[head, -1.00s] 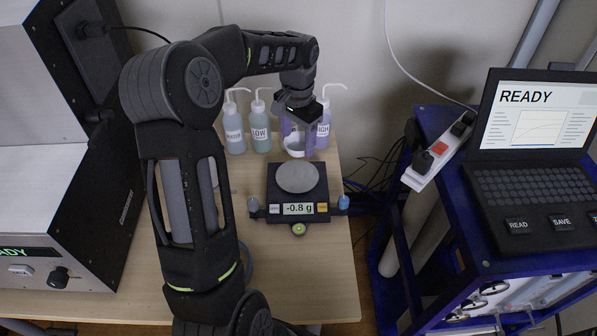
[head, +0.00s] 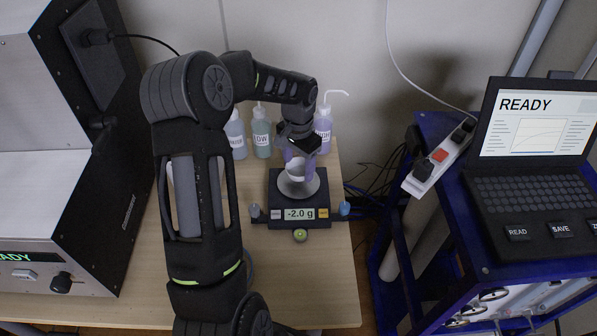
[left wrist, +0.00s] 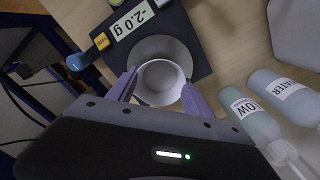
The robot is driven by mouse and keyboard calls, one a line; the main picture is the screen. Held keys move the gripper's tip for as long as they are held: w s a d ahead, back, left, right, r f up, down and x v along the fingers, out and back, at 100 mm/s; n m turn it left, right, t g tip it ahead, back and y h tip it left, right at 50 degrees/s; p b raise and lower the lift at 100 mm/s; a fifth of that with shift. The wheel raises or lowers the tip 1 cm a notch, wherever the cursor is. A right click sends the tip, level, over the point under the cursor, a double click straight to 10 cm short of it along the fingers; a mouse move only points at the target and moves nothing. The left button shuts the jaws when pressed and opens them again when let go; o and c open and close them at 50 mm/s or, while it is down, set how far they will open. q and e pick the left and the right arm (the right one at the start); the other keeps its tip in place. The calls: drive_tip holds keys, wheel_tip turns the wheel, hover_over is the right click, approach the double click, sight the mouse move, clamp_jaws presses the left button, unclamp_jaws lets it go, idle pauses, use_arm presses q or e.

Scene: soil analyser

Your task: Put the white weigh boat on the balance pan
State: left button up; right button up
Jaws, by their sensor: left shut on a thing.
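The white weigh boat (head: 296,172) is a small round cup between the fingers of my left gripper (head: 298,170), which is shut on it. In the head view it appears over the round grey pan (head: 298,190) of the dark balance (head: 279,211), whose display reads -2.0 g. In the left wrist view the boat (left wrist: 160,82) overlaps the lower part of the pan (left wrist: 165,50), between the purple fingertips (left wrist: 158,88). I cannot tell whether the boat touches the pan. My right gripper is not in view.
Wash bottles stand behind the balance, including a green one (head: 261,140) and a purple one (head: 322,130). A large instrument (head: 70,230) fills the left. A blue cart with a laptop (head: 530,190) and a power strip (head: 437,163) is at the right. The table front is clear.

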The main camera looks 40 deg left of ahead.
sight(299, 173)
use_arm(q)
drive_tip(key=shift+f, duration=1.4)
drive_tip(key=shift+f, duration=0.25)
drive_tip(key=o, duration=1)
drive_tip(key=shift+r, duration=0.1)
drive_tip(key=shift+o, duration=0.2)
drive_tip(key=shift+r, duration=0.1)
wheel_tip(299, 173, up, 12)
drive_tip(key=shift+b, duration=0.45)
